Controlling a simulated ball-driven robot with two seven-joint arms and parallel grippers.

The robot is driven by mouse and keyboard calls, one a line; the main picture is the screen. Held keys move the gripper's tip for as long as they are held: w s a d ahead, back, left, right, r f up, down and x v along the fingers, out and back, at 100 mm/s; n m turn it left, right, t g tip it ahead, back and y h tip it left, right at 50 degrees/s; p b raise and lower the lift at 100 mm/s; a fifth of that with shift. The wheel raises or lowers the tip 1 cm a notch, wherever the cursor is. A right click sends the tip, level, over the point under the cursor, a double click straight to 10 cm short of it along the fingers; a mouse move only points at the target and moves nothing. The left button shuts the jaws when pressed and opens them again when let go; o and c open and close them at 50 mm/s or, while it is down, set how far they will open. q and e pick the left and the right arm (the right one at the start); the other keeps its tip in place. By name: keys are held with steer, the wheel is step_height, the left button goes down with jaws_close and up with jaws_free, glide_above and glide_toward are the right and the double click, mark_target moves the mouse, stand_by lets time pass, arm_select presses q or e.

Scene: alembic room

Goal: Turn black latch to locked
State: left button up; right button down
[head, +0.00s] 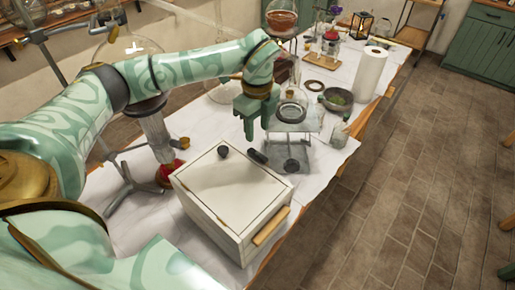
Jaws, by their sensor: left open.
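A white box (228,196) with a wooden handle (270,226) on its near right side stands on the table. A small black latch (258,156) shows at the back right edge of the box's top. I cannot tell its exact setting from here. A round black knob (223,151) sits near the back left corner of the top. My left gripper (257,134) is open, points down and is just behind and above the latch, and looks empty. I cannot tell whether it touches the latch. My right gripper is not in view.
Behind the box stand a small metal stand (294,146), a bowl (336,99) and a paper roll (369,75). Glassware on a metal tripod (128,186) with a red-based piece (171,172) is to the left. The tiled floor (400,190) at right is clear.

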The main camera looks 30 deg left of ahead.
mark_target(257, 153)
arm_select(q)
step_height(257, 153, down, 7)
steer(key=shift+f+b, duration=0.2)
steer(key=shift+b, duration=0.2)
steer(key=shift+f, duration=0.65)
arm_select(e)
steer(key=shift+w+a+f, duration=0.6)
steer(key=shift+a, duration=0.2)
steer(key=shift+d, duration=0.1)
arm_select(q)
jaws_close()
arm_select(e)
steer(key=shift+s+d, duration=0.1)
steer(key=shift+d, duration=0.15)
